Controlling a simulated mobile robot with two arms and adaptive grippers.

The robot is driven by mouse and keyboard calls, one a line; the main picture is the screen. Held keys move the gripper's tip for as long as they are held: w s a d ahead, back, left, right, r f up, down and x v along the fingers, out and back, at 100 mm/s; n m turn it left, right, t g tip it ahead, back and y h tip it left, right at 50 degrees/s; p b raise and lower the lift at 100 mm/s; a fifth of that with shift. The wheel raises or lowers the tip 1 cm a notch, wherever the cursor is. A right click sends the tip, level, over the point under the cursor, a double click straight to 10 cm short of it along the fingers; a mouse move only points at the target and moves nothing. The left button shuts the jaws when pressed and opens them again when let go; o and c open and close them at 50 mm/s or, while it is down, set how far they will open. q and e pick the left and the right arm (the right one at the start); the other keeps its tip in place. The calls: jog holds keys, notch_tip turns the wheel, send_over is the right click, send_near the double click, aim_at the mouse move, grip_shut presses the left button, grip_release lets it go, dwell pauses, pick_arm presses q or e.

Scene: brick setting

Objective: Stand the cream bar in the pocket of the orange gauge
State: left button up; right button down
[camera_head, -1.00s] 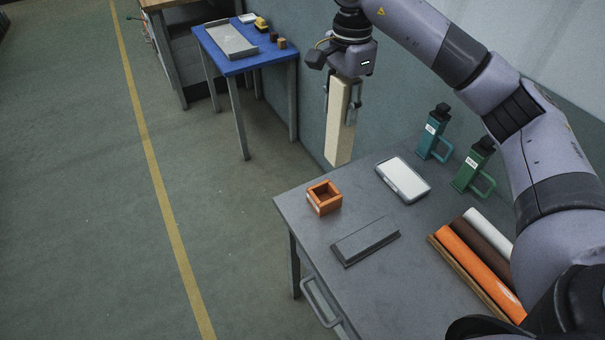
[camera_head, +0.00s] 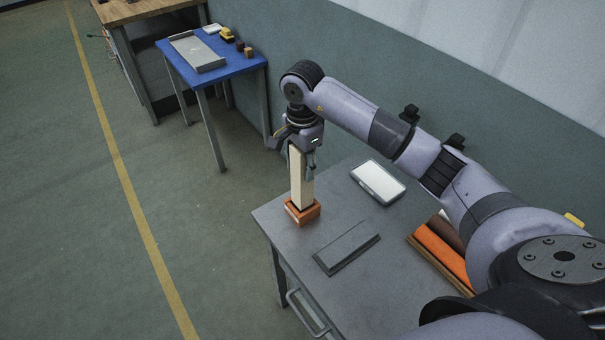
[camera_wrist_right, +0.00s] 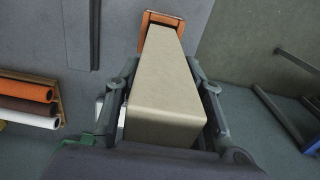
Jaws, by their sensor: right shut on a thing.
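The cream bar (camera_head: 302,182) is upright, and its lower end is at the orange gauge (camera_head: 303,213) near the table's left corner. In the right wrist view the bar (camera_wrist_right: 168,90) runs from between my fingers to the orange gauge (camera_wrist_right: 161,18). The bar hides the pocket, so I cannot tell how deep its end sits. My right gripper (camera_head: 300,160) is shut on the upper part of the bar; its fingers (camera_wrist_right: 165,105) lie on both sides of it. My left gripper is not in view.
On the grey table (camera_head: 285,240) are a dark grey block (camera_head: 346,247), a white-topped tray (camera_head: 378,182) and several rolls (camera_head: 440,252) at the right. A blue table (camera_head: 215,72) stands farther back. The floor at left is clear.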

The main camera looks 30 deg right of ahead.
notch_tip(320, 180, down, 4)
jog(key=shift+f+p, duration=0.25)
jog(key=shift+p, duration=0.3)
jog(key=c, duration=1.1)
grip_release()
jog(key=shift+f, duration=0.1)
jog(key=shift+o, duration=0.2)
jog(key=shift+r, duration=0.25)
notch_tip(320, 180, up, 11)
jog(key=b, duration=0.3)
jog(key=shift+f, duration=0.2)
jog(key=shift+r+b, duration=0.3)
jog(key=shift+r, duration=0.3)
